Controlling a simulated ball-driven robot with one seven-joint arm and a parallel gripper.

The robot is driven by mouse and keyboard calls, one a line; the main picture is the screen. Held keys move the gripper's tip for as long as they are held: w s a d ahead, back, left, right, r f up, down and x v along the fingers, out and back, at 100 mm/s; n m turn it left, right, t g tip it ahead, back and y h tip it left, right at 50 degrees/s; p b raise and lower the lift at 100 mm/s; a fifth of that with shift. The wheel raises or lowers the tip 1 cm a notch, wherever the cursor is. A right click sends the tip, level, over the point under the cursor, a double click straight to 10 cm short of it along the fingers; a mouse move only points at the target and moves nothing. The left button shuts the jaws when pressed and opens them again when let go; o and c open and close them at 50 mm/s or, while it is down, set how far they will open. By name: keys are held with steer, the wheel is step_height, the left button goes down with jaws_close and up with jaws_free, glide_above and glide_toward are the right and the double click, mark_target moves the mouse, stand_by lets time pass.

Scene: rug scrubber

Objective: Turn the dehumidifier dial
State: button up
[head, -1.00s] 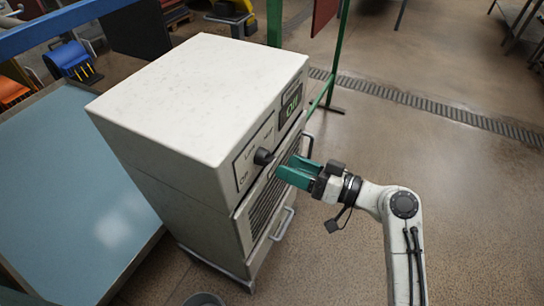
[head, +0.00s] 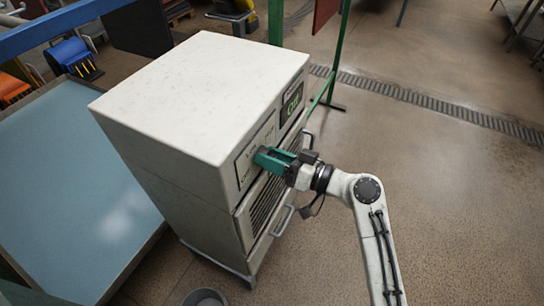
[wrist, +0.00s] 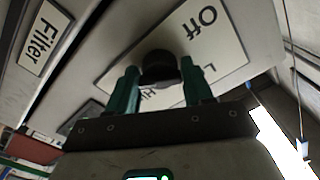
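The dehumidifier is a pale cabinet (head: 165,160) with a control panel on its front. Its dial is a black knob (wrist: 160,68) on a light label plate (wrist: 207,35) with "Off" and other words, upside down in the wrist view. My gripper has two green fingers (wrist: 158,78), spread apart with the knob between or just beyond their tips. Small gaps seem to show on both sides; I cannot tell whether either finger touches. In the head view my gripper (head: 268,159) is up against the panel and hides the knob.
A lit green display (head: 291,102) is on the panel beyond the dial. A "Filter" label (wrist: 45,37) shows in the wrist view. Below the panel are a grille (head: 264,206) and a handle (head: 283,221). A blue-topped table (head: 75,190) stands at left. Floor at right is clear.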

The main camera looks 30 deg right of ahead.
steer(key=c, duration=0.6)
steer(key=shift+m, duration=0.3)
steer(key=m+p, duration=0.3)
steer(key=m, duration=0.2)
steer(key=shift+r, duration=0.1)
steer(key=m+p, duration=0.3)
steer(key=m, duration=0.3)
steer(key=shift+d, duration=0.1)
steer(key=shift+f, duration=0.2)
steer(key=o, duration=1.1)
steer(key=shift+c, duration=0.2)
